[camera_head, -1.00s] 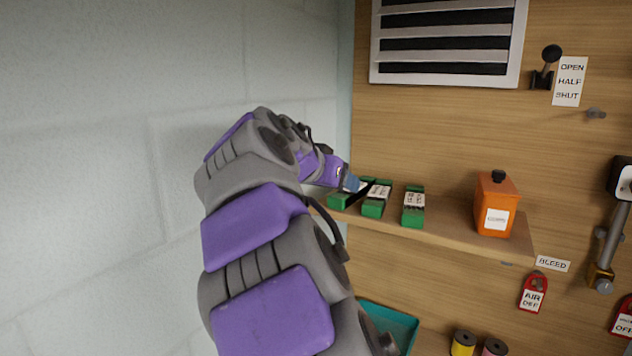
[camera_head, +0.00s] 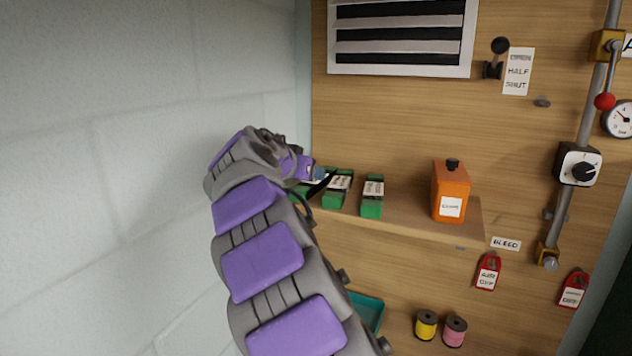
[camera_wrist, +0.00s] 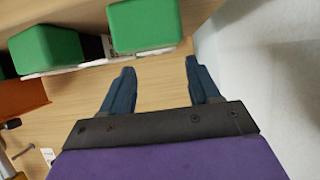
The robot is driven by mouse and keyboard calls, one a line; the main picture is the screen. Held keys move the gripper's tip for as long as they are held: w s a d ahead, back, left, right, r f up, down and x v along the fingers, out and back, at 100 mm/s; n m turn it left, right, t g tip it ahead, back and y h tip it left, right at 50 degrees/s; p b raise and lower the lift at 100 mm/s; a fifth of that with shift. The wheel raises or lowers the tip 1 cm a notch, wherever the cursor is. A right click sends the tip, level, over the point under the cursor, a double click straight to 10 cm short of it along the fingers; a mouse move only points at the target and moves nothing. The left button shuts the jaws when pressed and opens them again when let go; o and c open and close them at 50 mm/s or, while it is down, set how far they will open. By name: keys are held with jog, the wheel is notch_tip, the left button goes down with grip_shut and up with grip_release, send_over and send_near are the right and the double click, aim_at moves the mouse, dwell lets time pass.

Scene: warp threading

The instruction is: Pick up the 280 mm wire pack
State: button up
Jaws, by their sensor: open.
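Three green wire packs with white labels lie in a row on the wooden shelf. The right pack (camera_head: 372,196) and middle pack (camera_head: 338,189) show clearly in the head view. The left pack (camera_head: 300,191) is partly hidden by my gripper (camera_head: 321,181). The label lengths are too small to read, so I cannot tell which is 280 mm. In the wrist view, my gripper (camera_wrist: 160,66) is open with nothing between its two blue fingers. One green pack (camera_wrist: 145,24) lies just beyond the fingertips, apart from them. Another green pack (camera_wrist: 45,50) is to its left.
The shelf (camera_head: 420,215) also holds an orange bottle (camera_head: 450,192) at its right. A pale block wall (camera_head: 100,150) stands close on the left. Below are a teal tray (camera_head: 367,312) and yellow and pink spools (camera_head: 426,325). Red tags (camera_head: 488,273) hang on the panel.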

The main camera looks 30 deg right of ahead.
jog(key=shift+w+d+f, duration=0.2)
jog(key=shift+d+f, duration=0.05)
jog(key=shift+d, duration=0.2)
jog(key=shift+w+d+f, duration=0.1)
jog(key=shift+d+f, duration=0.05)
jog(key=shift+f, duration=0.15)
jog(key=shift+w+d+f+p, duration=0.6)
jog(key=shift+w+f, duration=0.2)
jog(key=shift+w, duration=0.15)
jog(key=shift+w+d+f, duration=0.1)
jog(key=shift+d, duration=0.55)
jog(key=c, duration=0.5)
jog(key=shift+a, duration=0.3)
jog(key=c, duration=0.6)
